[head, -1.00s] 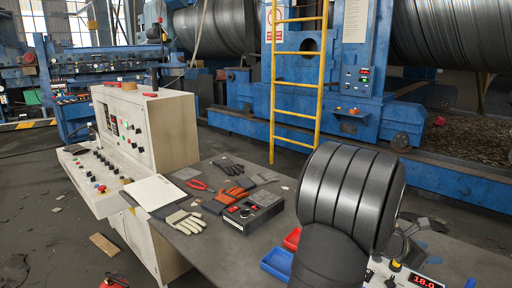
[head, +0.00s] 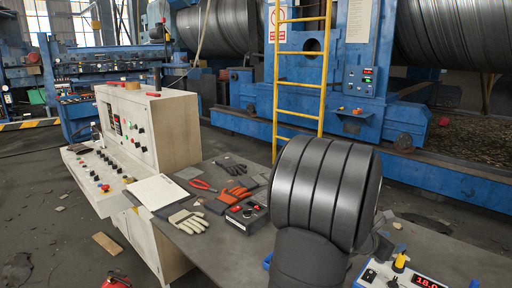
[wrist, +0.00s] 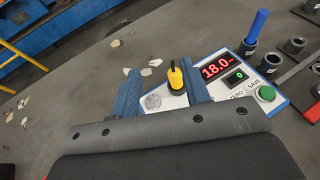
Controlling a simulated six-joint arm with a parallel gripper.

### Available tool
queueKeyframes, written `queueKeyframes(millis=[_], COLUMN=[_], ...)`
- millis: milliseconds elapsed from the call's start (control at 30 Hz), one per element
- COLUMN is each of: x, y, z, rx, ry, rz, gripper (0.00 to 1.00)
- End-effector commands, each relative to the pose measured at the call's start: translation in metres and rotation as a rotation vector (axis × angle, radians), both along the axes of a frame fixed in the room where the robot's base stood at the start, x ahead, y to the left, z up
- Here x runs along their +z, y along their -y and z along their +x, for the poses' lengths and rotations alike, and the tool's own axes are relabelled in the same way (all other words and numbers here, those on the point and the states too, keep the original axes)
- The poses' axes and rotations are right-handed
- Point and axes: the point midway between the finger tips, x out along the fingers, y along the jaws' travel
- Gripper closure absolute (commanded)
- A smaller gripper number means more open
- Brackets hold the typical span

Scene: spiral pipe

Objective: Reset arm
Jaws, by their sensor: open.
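My gripper (wrist: 160,84) shows in the wrist view with its two blue fingers apart and nothing held between them. A yellow-topped knob (wrist: 176,77) on a white and blue control box (wrist: 208,93) appears between the fingertips in the picture; I cannot tell the height gap. The box has a red display (wrist: 216,66) reading about 18.0 and a green button (wrist: 266,93). In the head view my dark arm links fill the middle right and hide the gripper. The box (head: 378,272) shows at the lower right there, with its yellow knob (head: 400,262).
Gloves (head: 188,221), red pliers (head: 203,185) and a black box with red buttons (head: 247,216) lie on the grey table (head: 190,248). A blue pen-like tool (wrist: 256,28) stands in a holder. A yellow ladder (head: 299,112) rises behind the table.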

Motion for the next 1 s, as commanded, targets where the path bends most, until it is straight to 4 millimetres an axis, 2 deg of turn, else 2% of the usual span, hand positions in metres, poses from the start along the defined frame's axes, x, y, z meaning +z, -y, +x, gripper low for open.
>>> queueKeyframes(millis=[500,1000], x=[-0.020,-0.038], y=[-0.086,-0.177], z=[0.057,0.095], rx=[0.205,0.404], ry=[-0.003,-0.001], rz=[-0.008,-0.008], gripper=[0.57,0.57])
